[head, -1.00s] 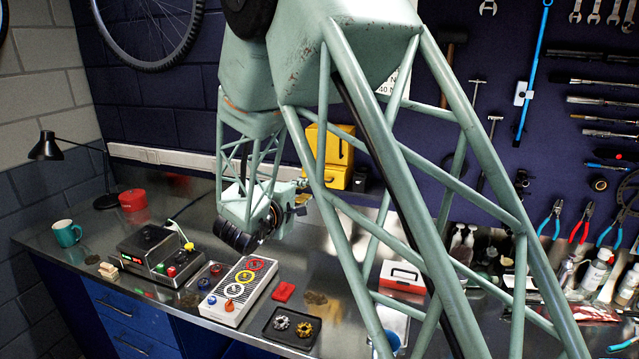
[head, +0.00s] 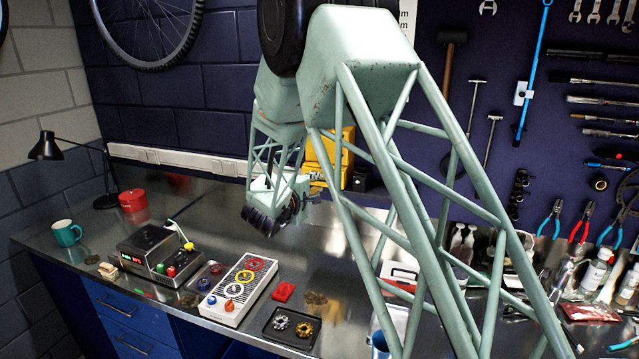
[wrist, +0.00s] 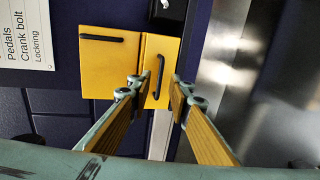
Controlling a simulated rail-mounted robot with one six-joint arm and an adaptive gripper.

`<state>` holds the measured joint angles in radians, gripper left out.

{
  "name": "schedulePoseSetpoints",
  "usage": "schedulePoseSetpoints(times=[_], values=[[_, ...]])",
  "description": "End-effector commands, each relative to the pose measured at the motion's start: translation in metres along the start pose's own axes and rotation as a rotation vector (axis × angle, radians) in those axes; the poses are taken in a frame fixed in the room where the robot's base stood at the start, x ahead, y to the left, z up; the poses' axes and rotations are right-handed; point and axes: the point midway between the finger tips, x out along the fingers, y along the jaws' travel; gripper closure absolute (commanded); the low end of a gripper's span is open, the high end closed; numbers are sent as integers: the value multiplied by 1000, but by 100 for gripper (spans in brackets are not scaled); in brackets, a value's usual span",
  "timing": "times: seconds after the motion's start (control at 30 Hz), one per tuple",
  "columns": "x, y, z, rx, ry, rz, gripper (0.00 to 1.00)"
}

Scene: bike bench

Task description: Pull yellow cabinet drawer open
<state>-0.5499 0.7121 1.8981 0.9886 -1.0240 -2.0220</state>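The yellow cabinet (head: 348,148) stands at the back of the bench, partly hidden behind my arm in the head view. In the wrist view, which looks turned on its side, one yellow panel (wrist: 108,70) carries a black handle (wrist: 102,38). The yellow drawer front (wrist: 172,48) beside it carries another black bar handle (wrist: 158,78). Both fronts look closed. My gripper (wrist: 161,84) is open, its two fingers on either side of the drawer handle's line. I cannot tell whether the fingertips reach around the handle or touch it.
On the bench stand a teal mug (head: 67,233), a black control box (head: 150,252), a panel with coloured rings (head: 238,290) and a black tray (head: 291,328). Bare bench top lies in front of the cabinet. Tools hang on the wall at right.

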Motion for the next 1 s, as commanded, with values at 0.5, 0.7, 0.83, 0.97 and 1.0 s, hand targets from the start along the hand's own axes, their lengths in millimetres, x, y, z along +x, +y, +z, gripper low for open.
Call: schedulePoseSetpoints(times=[0.5,0.7,0.83,0.97,1.0], values=[[38,0,0,0,0,0,82],[39,0,0,0,0,0,82],[39,0,0,0,0,0,85],[39,0,0,0,0,1,97],[39,0,0,0,0,1,100]])
